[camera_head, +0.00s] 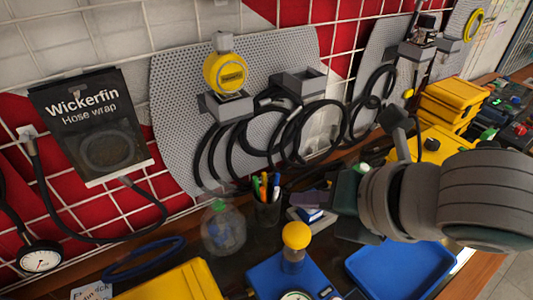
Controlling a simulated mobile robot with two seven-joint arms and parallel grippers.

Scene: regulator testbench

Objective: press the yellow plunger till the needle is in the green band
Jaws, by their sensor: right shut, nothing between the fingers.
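The yellow plunger (296,235) is a round knob on a clear stem, standing upright on a blue box (268,278) at the bottom middle. A gauge dial (296,295) shows at the bottom edge by the box. It is mostly cut off, so its needle and green band cannot be read. My right gripper (335,198) comes in from the right, above and to the right of the plunger. It is shut and empty, apart from the knob. Its fingertips are dark and hard to make out. My left gripper is not in view.
A blue tray (402,290) lies right of the box. A clear round jar (222,232) and a pen cup (267,208) stand behind it. A yellow case (175,284) lies to the left. Another gauge (40,259) hangs at far left. Hoses hang on the wall panel (180,100).

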